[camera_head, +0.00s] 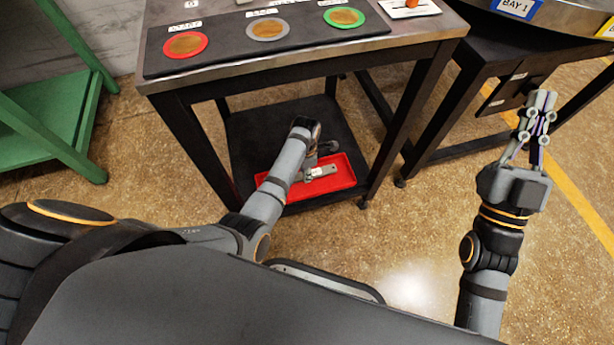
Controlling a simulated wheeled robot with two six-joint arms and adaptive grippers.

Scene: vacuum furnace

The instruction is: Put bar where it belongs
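I cannot clearly make out which thing is the bar. A short silver-grey piece (321,171) shows over the red tray (340,181) on the lower shelf; whether it is a loose part or part of my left gripper is unclear. My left arm reaches down under the table, and my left gripper (322,158) is at the tray, partly hidden by its own wrist. Its fingers are too small to read. My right gripper (541,97) is raised at the right, its fingers close together with thin purple strips between them, away from the tray.
The table top bears a dark mat with red (185,45), grey (268,29) and green (344,17) ringed discs and unreadable labels. A white plate with an orange item (411,7) is at its right. A dark stand with a "BAY 1" sign (517,7) is beyond. A green shelf (50,110) stands left.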

